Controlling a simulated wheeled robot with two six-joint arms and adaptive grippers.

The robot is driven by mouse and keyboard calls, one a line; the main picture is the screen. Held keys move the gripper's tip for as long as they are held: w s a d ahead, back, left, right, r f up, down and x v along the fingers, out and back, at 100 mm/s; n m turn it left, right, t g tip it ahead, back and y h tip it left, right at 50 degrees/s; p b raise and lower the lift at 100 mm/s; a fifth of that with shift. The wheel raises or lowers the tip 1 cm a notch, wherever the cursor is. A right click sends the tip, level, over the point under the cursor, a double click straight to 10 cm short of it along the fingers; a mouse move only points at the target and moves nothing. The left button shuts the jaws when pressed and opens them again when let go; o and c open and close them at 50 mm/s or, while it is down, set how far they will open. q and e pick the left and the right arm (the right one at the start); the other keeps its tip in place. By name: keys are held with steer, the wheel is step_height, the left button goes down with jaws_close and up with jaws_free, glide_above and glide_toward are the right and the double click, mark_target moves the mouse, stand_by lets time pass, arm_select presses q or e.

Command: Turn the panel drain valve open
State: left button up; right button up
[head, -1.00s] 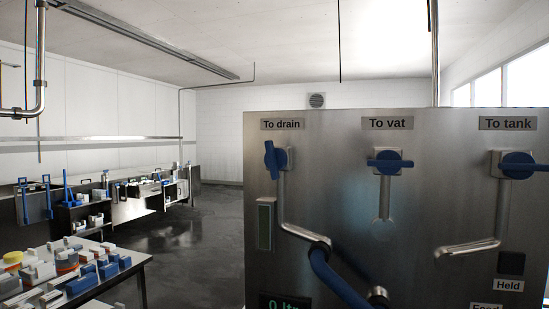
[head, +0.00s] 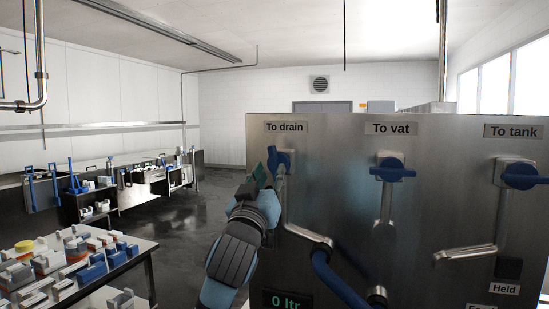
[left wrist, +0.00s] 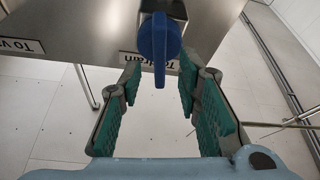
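The steel panel (head: 345,200) carries three blue valve handles under labels. The drain valve handle (head: 274,162) is under the "To drain" label (head: 285,127), its lever close to upright in the head view. My left gripper (head: 262,172) is just in front and left of it, partly covering the valve area. In the left wrist view, the blue drain handle (left wrist: 159,45) hangs between the spread green-padded fingers of my left gripper (left wrist: 158,85). The fingers are open, with gaps on both sides of the handle. My right gripper is not in view.
The "To vat" handle (head: 392,171) and "To tank" handle (head: 524,175) lie crosswise to the right. A blue hose (head: 330,282) and bent steel pipes stick out from the panel. A table with blocks and tubs (head: 135,254) stands at left.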

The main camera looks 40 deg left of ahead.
mark_target(273, 165)
arm_select(q)
steer(key=p+x, duration=0.1)
steer(key=x, duration=0.3)
steer(key=shift+r, duration=0.2)
steer(key=shift+w+a, duration=0.15)
steer(key=shift+w, duration=0.1)
jaws_close()
steer(key=m+h+p, duration=0.1)
steer(key=m, duration=0.1)
steer(key=shift+r+m+t+h, duration=0.1)
steer(key=shift+m+t+h, duration=0.2)
steer(key=shift+m, duration=0.1)
steer(key=shift+m+p, duration=0.35)
steer(key=shift+m, duration=0.15)
jaws_free()
